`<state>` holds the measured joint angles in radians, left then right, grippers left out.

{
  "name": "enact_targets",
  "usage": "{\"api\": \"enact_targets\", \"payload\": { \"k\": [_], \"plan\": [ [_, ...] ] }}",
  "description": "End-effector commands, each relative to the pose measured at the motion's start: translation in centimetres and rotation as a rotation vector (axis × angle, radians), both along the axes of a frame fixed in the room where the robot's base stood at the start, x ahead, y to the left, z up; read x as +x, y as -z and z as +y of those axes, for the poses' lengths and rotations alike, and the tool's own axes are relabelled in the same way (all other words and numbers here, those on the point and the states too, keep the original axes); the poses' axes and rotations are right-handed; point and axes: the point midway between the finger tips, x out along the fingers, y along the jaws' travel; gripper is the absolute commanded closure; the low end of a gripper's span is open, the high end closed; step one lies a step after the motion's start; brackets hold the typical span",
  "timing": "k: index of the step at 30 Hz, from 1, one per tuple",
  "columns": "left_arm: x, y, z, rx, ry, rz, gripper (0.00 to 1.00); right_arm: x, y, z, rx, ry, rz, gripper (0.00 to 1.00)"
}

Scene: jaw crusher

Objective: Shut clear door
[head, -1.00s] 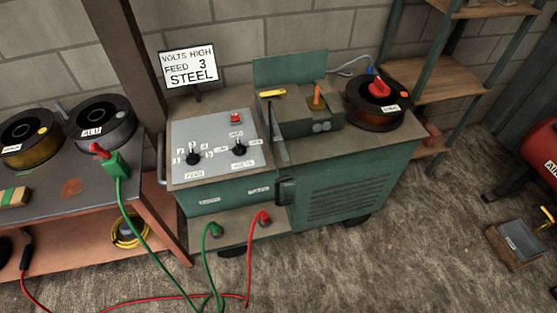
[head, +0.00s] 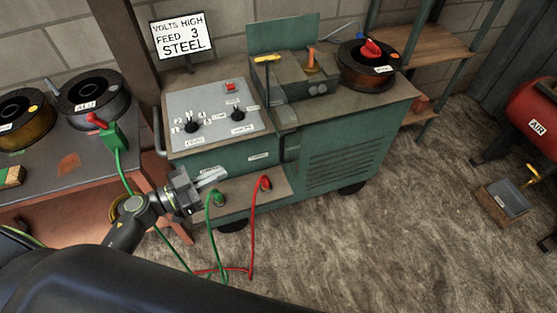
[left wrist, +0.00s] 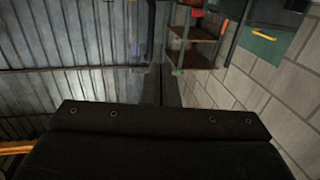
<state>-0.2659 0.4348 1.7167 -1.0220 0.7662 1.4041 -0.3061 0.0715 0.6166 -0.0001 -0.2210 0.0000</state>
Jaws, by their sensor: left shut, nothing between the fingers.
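I cannot make out a see-through door for certain in either view. A green flat panel (head: 283,33) stands upright at the back of the green machine (head: 345,150), behind an open feeder bay (head: 308,75) with a yellow handle (head: 267,59) and an orange lever (head: 312,62). A green panel with a yellow piece also shows at the top right of the left wrist view (left wrist: 268,45). My left gripper (head: 218,176) is shut and empty, in front of the machine's lower front, left of the feeder bay. My right gripper is out of view.
The sloped control panel (head: 216,117) has two knobs and a red switch. A wire spool (head: 368,68) sits on the machine's right. Green (head: 218,199) and red (head: 265,183) plugs with cables stick out in front. A bench (head: 75,160) with spools stands left.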

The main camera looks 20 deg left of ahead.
Motion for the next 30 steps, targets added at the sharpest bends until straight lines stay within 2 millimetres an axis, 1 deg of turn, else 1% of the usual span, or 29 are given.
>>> {"api": "enact_targets", "payload": {
  "k": [1,4,8,11,15,21,25,30],
  "plan": [
    [-0.2,-0.5,-0.4,0.005,0.026,-0.003,1.00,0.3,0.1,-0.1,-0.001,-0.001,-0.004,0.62],
    [-0.2,-0.9,-0.9,0.005,0.048,-0.004,1.00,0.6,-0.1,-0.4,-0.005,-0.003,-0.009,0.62],
    [0.8,-1.1,-1.9,0.002,0.047,-0.005,1.00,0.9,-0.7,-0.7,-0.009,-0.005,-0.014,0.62],
    [2.1,-1.2,-3.3,-0.001,0.045,-0.005,1.00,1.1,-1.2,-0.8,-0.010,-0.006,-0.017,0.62],
    [4.3,-1.2,-5.5,-0.002,0.044,-0.006,1.00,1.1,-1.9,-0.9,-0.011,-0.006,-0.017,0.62],
    [7.1,-1.0,-8.4,0.000,0.045,-0.003,1.00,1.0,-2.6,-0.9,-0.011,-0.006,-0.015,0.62],
    [8.4,-0.9,-9.7,0.001,0.044,-0.003,1.00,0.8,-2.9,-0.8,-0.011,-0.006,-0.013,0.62],
    [9.2,-0.7,-10.6,0.003,0.044,-0.002,1.00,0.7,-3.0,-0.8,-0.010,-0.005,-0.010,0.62]
  ]
}}
